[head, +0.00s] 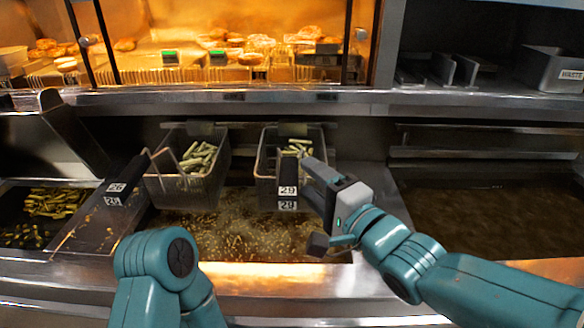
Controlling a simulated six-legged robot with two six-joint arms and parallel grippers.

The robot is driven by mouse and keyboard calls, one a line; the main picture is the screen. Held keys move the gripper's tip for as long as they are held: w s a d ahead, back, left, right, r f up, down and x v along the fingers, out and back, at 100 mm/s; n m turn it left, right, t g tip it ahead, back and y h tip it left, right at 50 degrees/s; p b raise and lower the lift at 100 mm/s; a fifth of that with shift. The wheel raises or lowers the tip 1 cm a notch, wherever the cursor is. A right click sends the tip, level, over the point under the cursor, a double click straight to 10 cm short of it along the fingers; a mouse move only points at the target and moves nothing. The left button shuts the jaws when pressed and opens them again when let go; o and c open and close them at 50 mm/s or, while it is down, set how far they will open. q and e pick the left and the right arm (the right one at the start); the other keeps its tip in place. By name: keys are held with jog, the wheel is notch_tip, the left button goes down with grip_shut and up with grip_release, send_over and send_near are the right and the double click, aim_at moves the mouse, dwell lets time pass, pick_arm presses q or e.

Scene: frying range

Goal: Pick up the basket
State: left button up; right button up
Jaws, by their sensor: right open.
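Two wire fry baskets holding pale green-yellow sticks hang above the frying oil. The left basket (188,186) has a dark handle (130,178) slanting toward the front left, with labels 26 and 28. My right gripper (308,204) is open, just right of the right basket's handle, with one finger above and one lower down. I cannot tell whether it touches the handle. My left arm shows at the bottom left, but its gripper is out of view.
Bubbling oil (235,222) lies below the baskets. A darker oil vat (480,215) is at the right. A steel ledge (260,102) runs behind, with a lit food warmer (220,40) above.

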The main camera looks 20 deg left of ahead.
aim_at(297, 168)
jog(key=x, duration=0.2)
jog(key=p+x, duration=0.1)
jog(key=x, duration=0.2)
jog(key=shift+w+f, duration=0.25)
jog(key=shift+w, duration=0.25)
jog(key=shift+s+r, duration=0.1)
jog(key=shift+s, duration=0.05)
jog(key=shift+a, duration=0.1)
grip_shut()
dwell(0.5)
